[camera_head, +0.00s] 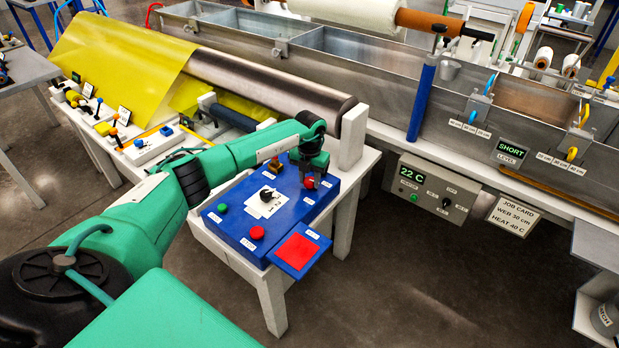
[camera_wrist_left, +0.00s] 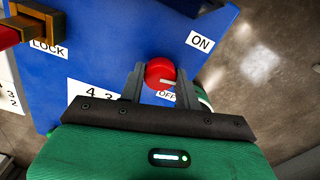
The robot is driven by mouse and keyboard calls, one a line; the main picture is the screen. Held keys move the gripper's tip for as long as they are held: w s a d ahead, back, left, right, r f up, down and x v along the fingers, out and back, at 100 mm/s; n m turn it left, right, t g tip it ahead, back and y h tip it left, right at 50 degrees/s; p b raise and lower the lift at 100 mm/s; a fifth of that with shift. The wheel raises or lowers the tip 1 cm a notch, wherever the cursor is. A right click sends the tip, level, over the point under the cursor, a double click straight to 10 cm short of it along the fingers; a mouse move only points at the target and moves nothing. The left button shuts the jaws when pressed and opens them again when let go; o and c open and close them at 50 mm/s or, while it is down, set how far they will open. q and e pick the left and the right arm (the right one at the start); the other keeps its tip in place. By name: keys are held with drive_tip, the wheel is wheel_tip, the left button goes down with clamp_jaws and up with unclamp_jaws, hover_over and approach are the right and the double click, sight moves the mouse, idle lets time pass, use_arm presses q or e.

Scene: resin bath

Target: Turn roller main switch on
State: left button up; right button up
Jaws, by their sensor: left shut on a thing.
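The roller main switch is a round red knob (camera_wrist_left: 160,72) with a white pointer line, on a blue control panel (camera_wrist_left: 110,45). It also shows in the head view as a red spot (camera_head: 309,182) under my left gripper (camera_head: 315,178). In the left wrist view my left gripper (camera_wrist_left: 160,85) is shut on the knob, one finger on each side. The white line points right and slightly down, near a partly covered OFF label (camera_wrist_left: 167,97). An ON label (camera_wrist_left: 200,41) is farther up and right. My right gripper is not in view.
The panel also has a dark dial (camera_head: 267,194), a red button (camera_head: 257,233), a green button (camera_head: 222,208) and a red plate (camera_head: 297,249). A brass-coloured part by a LOCK label (camera_wrist_left: 47,47) is close left of my gripper. A steel bath (camera_head: 470,110) stands behind.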

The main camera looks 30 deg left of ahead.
use_arm(q)
drive_tip(key=n, duration=0.2)
drive_tip(key=shift+r+n, duration=0.15)
drive_tip(key=shift+n, duration=0.25)
drive_tip(key=shift+n+p, duration=0.4)
drive_tip(key=shift+n, duration=0.3)
drive_tip(key=shift+w+n, duration=0.1)
drive_tip(key=shift+n, duration=0.7)
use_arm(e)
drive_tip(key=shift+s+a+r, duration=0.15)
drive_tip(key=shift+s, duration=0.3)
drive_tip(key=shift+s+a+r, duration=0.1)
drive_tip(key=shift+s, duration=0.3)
use_arm(q)
drive_tip(key=shift+n, duration=0.3)
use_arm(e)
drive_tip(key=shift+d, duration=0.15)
use_arm(q)
drive_tip(key=shift+a, duration=0.1)
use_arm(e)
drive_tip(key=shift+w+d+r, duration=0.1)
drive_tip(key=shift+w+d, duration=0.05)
use_arm(q)
drive_tip(key=o, duration=1)
drive_tip(key=shift+c, duration=0.2)
